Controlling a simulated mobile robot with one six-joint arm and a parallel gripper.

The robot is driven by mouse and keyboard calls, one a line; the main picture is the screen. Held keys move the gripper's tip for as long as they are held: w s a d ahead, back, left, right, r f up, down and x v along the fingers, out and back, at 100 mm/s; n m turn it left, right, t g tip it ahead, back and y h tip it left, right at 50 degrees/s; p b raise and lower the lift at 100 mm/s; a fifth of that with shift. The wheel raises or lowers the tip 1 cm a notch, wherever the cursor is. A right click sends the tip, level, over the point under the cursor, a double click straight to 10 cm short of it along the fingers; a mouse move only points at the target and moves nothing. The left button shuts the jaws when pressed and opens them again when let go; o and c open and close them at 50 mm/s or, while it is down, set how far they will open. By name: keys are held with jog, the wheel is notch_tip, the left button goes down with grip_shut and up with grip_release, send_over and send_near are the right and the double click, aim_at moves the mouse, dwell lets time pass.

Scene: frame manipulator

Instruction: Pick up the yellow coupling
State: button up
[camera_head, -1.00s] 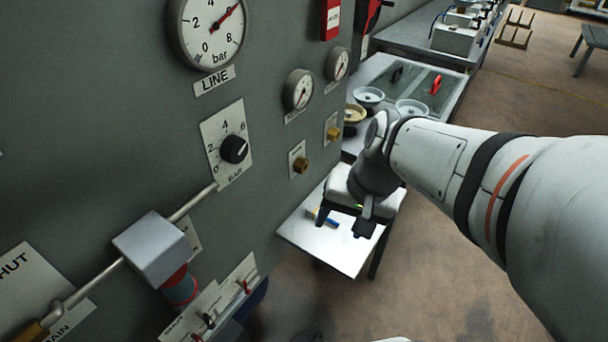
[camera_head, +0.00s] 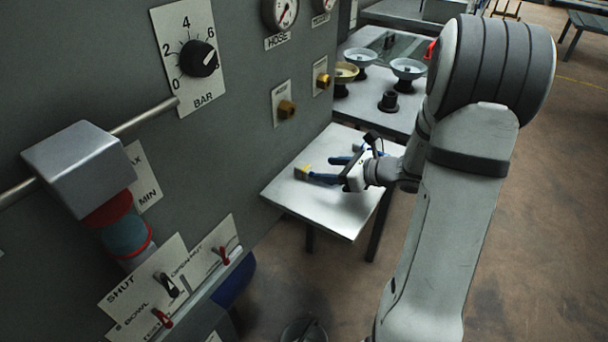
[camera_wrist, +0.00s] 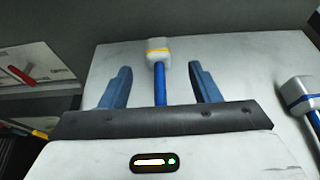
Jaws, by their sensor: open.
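The yellow coupling (camera_wrist: 158,45) shows in the wrist view as a pale block with a yellow band, on the end of a blue shaft (camera_wrist: 160,85). It lies on the white side table; in the head view its yellow end (camera_head: 303,172) is at the table's left part. My gripper (camera_wrist: 160,74) is open. Its two blue-grey fingers stand on either side of the blue shaft, with gaps visible on both sides. The pale head lies just beyond the fingertips. In the head view my gripper (camera_head: 348,168) is low over the table; its height above it is unclear.
The grey panel (camera_head: 240,150) with brass fittings stands left of the table (camera_head: 330,215). Several bowls (camera_head: 408,70) stand on a bench behind. The table's front is clear.

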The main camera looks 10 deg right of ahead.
aim_at(309, 168)
jog(key=x, duration=0.5)
jog(key=shift+a+f, duration=0.1)
jog(key=shift+a, duration=0.15)
jog(key=c, duration=1.2)
